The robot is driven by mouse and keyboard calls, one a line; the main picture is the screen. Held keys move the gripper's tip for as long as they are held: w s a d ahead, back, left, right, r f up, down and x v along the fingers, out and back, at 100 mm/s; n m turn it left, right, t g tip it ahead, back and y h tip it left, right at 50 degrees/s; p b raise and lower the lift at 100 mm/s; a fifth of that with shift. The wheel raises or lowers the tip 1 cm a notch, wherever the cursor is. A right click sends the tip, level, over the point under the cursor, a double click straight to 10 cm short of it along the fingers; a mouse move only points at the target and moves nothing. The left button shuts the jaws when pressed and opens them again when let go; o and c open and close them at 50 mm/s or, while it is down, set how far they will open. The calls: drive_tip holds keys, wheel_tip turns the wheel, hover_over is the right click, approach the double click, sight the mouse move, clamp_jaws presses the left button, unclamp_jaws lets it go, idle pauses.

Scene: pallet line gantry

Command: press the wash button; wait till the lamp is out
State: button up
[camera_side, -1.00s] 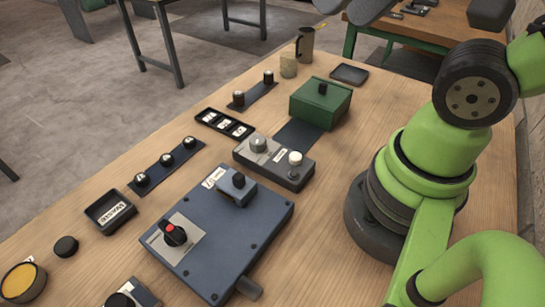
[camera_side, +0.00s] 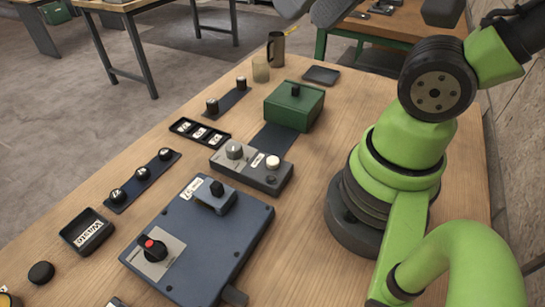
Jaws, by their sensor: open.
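A grey control box (camera_side: 250,173) stands mid-table with a grey knob (camera_side: 234,150), a pale round cap (camera_side: 272,162) and a small label between them. I cannot tell whether the cap is the wash button or the lamp, and no clear glow shows on it. A larger blue-grey box (camera_side: 205,245) in front carries a black knob with a red top (camera_side: 152,248) on a pale plate, and a grey bracket (camera_side: 214,198) with a black knob. My gripper's fingers are not in view.
A green lidded box (camera_side: 294,107) stands behind the grey box. A strip of black knobs (camera_side: 142,177), a labelled black tray (camera_side: 87,231), a three-slot tray (camera_side: 200,131), a dark mug (camera_side: 276,48) and a flat dark tray (camera_side: 321,75) are around. Bare wood (camera_side: 295,215) lies right of the blue-grey box.

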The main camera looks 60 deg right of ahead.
clamp_jaws()
idle(1.5)
